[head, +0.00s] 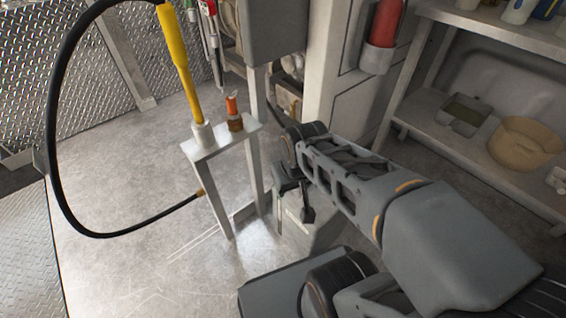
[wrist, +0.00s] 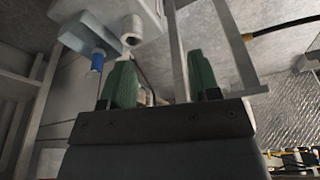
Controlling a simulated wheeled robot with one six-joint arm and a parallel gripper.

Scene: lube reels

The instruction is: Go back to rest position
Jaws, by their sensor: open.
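My gripper (wrist: 161,84) shows in the wrist view with its two green fingers apart and nothing between them. In the head view my arm reaches in from the lower right, and my gripper (head: 293,198) hangs at its end, right of a small grey stand (head: 221,140). It is apart from the stand's top, and its fingertips are hard to make out. The stand carries a yellow-handled tool (head: 178,58) upright in a white cup (head: 203,134), and an orange-topped brown bottle (head: 235,122).
A black hose (head: 53,150) loops from the tool down to the stand's leg. A grey cabinet (head: 275,30) is behind the stand. A shelf (head: 440,115) with a tan basin (head: 524,143) stands at the right. Open floor (head: 120,200) lies left of the stand.

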